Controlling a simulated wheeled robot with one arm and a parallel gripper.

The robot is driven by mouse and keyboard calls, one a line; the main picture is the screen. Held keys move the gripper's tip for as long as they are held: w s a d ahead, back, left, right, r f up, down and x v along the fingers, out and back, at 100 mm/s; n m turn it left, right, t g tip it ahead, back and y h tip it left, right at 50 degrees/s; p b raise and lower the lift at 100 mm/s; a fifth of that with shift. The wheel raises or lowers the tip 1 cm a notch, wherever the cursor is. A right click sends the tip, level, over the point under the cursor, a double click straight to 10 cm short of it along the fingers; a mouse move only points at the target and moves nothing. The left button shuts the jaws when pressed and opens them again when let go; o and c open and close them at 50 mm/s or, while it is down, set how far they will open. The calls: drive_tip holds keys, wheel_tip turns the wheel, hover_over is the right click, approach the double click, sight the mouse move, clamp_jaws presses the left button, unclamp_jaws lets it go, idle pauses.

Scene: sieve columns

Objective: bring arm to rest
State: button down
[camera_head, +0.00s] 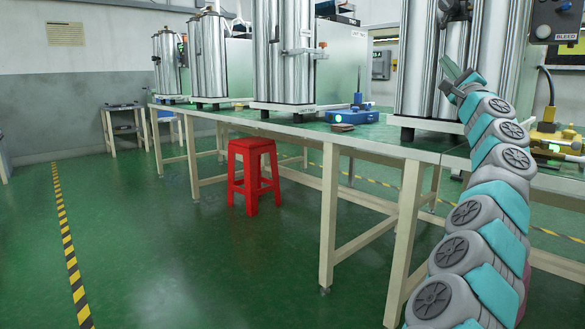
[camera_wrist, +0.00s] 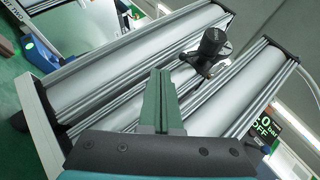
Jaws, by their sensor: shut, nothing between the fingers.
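My arm reaches up along the right side of the head view. My gripper (camera_head: 451,71) is at its upper end, in front of a pair of shiny metal columns (camera_head: 416,60) on the bench. In the wrist view my gripper (camera_wrist: 161,78) shows its fingers together and empty, pointing toward the columns (camera_wrist: 110,70), which look tilted there. A black knob or valve (camera_wrist: 209,47) is fixed between the columns, just beyond and right of the fingertips. I cannot tell the exact gap between fingers and columns.
A long green-topped bench (camera_head: 270,122) carries more metal columns (camera_head: 283,55) and a blue box (camera_head: 350,116). A yellow device (camera_head: 555,142) sits right of my arm. A red stool (camera_head: 252,175) stands by the bench. The green floor (camera_head: 140,240) at left is clear.

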drive_tip(key=a+f+n+g+y, duration=0.25)
drive_tip(key=a+n+y, duration=0.35)
drive_tip(key=a, duration=0.7)
drive_tip(key=a+f+n+g+y, duration=0.1)
drive_tip(key=a+n+g+y, duration=0.4)
drive_tip(key=a, duration=0.7)
drive_tip(key=s+a+f+n+g+y, duration=0.1)
drive_tip(key=s+a+f+n+g, duration=0.3)
drive_tip(key=s+a+f, duration=0.45)
drive_tip(key=s+a+f+n+g+y, duration=0.1)
drive_tip(key=s+a+f+n+g, duration=0.4)
drive_tip(key=a, duration=0.7)
drive_tip(key=s+f+n+g+h, duration=0.3)
drive_tip(key=s+f+g+h, duration=0.25)
drive_tip(key=s+f, duration=1.55)
drive_tip(key=s+d+f+g+h, duration=0.2)
drive_tip(key=s+d+f+h, duration=0.1)
drive_tip(key=s+d+f, duration=0.55)
drive_tip(key=s+d+f+g+h, duration=0.3)
drive_tip(key=s+d+f, duration=0.3)
drive_tip(key=s+f, duration=0.4)
wheel_tip(320, 180, up, 17)
drive_tip(key=s+p, duration=0.1)
drive_tip(key=p, duration=1.4)
drive_tip(key=shift+f+n, duration=0.2)
drive_tip(key=shift+n, duration=0.2)
